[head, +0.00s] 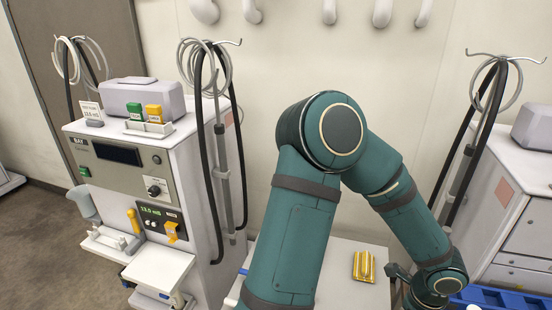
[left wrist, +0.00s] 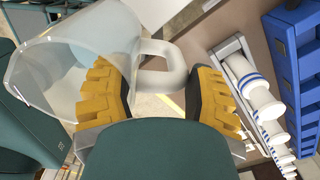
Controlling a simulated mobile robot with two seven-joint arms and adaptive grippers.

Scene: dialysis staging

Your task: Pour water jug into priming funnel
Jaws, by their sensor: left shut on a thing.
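The water jug (left wrist: 75,55) is a large translucent vessel, tilted in the left wrist view, with its handle (left wrist: 165,72) towards the middle. How much water the jug holds is unclear. In the head view my left arm reaches to the lower right, and I cannot make out the jug there. A grey, funnel-like part (head: 83,205) sits on the left side of the white machine (head: 205,190); I cannot tell whether it is the priming funnel. My right gripper is in neither view.
A yellow object (head: 363,266) lies on the white tabletop (head: 340,252). A blue crate (head: 500,299) is at the lower right and shows in the wrist view (left wrist: 284,55). Hoses hang by both machines.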

